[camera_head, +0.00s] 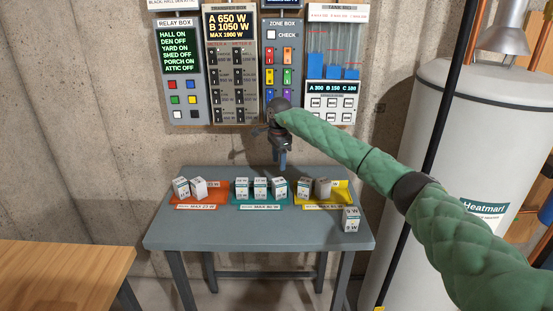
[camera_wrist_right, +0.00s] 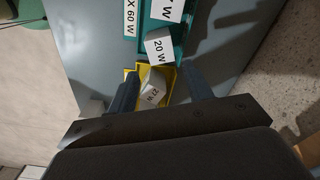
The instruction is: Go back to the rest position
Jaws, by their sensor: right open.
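My right gripper (camera_head: 281,158) is open and empty above the back of the grey table, in front of the wall panels. In the right wrist view my right gripper (camera_wrist_right: 158,82) has its two fingers apart, with a yellow tray (camera_wrist_right: 131,74) visible below and between them. A white labelled block (camera_wrist_right: 152,92) lies tilted in that tray. Another block (camera_wrist_right: 160,46), marked 20 W, is just beyond it by the teal tray. No finger is seen gripping a block. My left gripper is not in view.
On the grey table (camera_head: 200,232) stand an orange tray (camera_head: 213,193), a teal tray (camera_head: 260,201) and a yellow tray (camera_head: 341,188), with several blocks. One block (camera_head: 351,219) stands at the right. A white tank (camera_head: 400,130) and a wooden table (camera_head: 60,270) flank the table.

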